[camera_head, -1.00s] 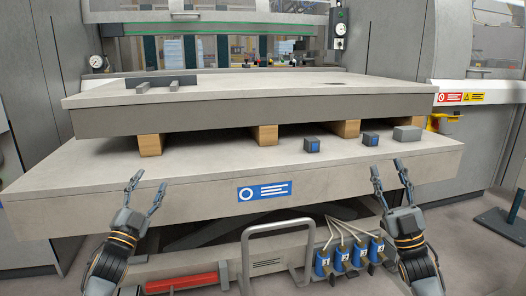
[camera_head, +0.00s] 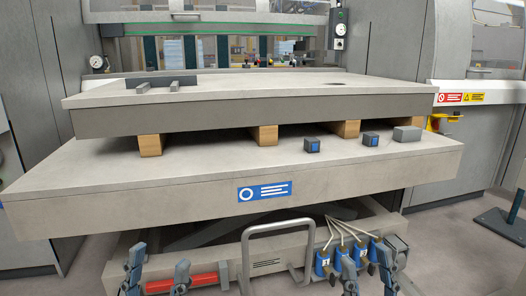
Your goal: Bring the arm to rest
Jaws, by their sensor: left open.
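My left gripper (camera_head: 160,258) is at the bottom edge of the head view, left of centre. Its two fingers are spread and nothing is between them. My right gripper (camera_head: 370,262) is at the bottom edge, right of centre, with its fingers apart and no object seen held. Both grippers appear lower in the picture than the table's front face. The wrists and the rest of both arms are out of view.
A grey table (camera_head: 90,180) carries a thick slab (camera_head: 250,115) on wooden blocks (camera_head: 150,145). Small blue-faced blocks (camera_head: 312,145) sit on the table's right side. Below are a grey handle (camera_head: 275,228), a red cylinder (camera_head: 200,279) and blue numbered units (camera_head: 323,262) near my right gripper.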

